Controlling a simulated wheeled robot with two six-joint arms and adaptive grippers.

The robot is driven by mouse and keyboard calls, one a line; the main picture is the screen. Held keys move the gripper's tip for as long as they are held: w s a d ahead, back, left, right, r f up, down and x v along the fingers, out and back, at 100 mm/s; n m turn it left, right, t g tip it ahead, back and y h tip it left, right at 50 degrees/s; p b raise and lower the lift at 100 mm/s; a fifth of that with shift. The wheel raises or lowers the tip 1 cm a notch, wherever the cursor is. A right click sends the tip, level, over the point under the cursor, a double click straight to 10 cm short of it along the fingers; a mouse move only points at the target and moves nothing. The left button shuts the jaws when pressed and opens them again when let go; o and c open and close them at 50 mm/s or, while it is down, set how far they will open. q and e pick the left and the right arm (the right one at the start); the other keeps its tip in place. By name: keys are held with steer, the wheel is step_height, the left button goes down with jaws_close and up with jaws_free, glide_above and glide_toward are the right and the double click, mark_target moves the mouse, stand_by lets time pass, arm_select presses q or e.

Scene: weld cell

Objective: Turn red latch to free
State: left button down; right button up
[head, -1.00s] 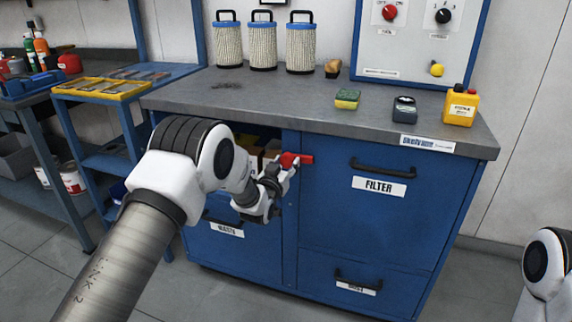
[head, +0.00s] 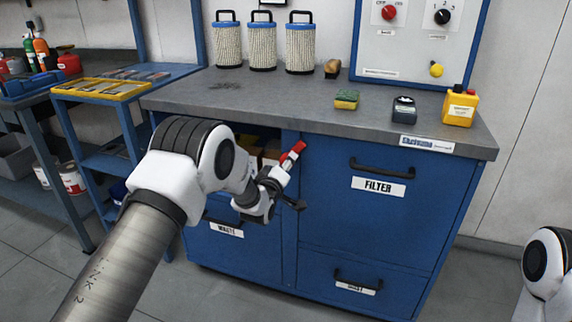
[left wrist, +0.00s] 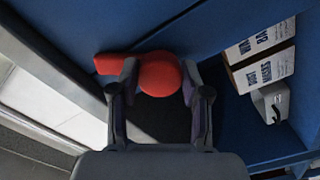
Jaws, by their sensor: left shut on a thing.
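The red latch (head: 293,151) is at the top left edge of the filter door (head: 420,215) on the blue cabinet. Its lever points up and to the right in the head view. My left gripper (head: 279,181) is at the latch, shut on it. In the left wrist view the round red latch hub (left wrist: 160,76) sits between the two fingers of my left gripper (left wrist: 161,92), and the lever (left wrist: 113,63) sticks out to the left. The fingers partly cover the hub. Only a white part of my right arm shows at the right edge; its gripper is out of view.
Left of the latch is an open bay with boxes (left wrist: 262,55). The worktop (head: 290,103) above holds filters (head: 299,48), a sponge (head: 346,100), a dark device (head: 404,110) and a yellow container (head: 460,108). Black handles (head: 382,170) protrude from the cabinet. Floor at right is clear.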

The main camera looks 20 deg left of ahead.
arm_select(q)
steer(key=n, duration=0.7)
steer(key=shift+r, duration=0.1)
stand_by(0.4)
steer(key=c, duration=0.6)
jaws_free()
steer(key=shift+o, duration=0.2)
steer(key=s, duration=1.2)
steer(key=shift+a, duration=0.15)
